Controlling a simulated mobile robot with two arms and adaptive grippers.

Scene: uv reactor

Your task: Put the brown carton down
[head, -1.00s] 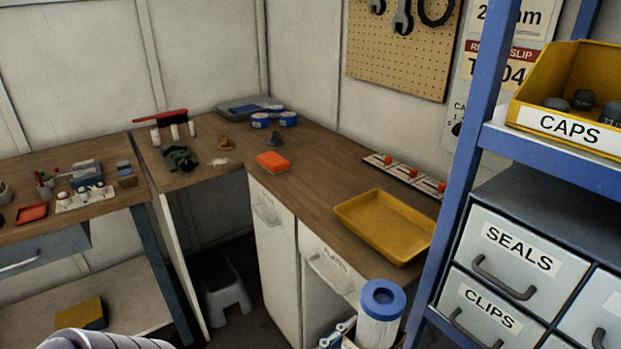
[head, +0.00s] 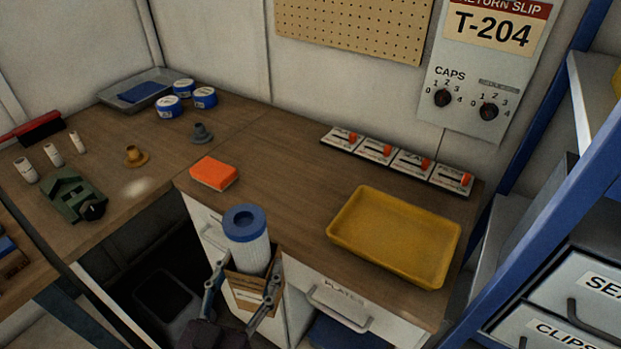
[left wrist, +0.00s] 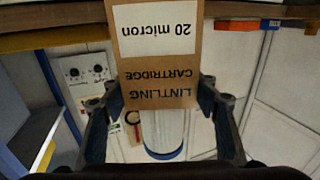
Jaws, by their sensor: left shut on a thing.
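The brown carton (head: 254,284) is in my left gripper (head: 246,276), in front of the counter's edge in the head view. A white filter cartridge with a blue end cap (head: 246,226) stands upright out of it. In the left wrist view the carton (left wrist: 160,75) sits between the two fingers (left wrist: 158,92), with upside-down print reading "20 micron" and "LINTLING CARTRIDGE". The carton shows no contact with the counter top. My right gripper is not in view.
The wooden counter (head: 290,215) has bare room between the orange sponge (head: 214,173) and the yellow tray (head: 394,236), which looks empty. A row of slider switches (head: 397,160) lies at the back. A blue shelf post (head: 535,190) stands at right.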

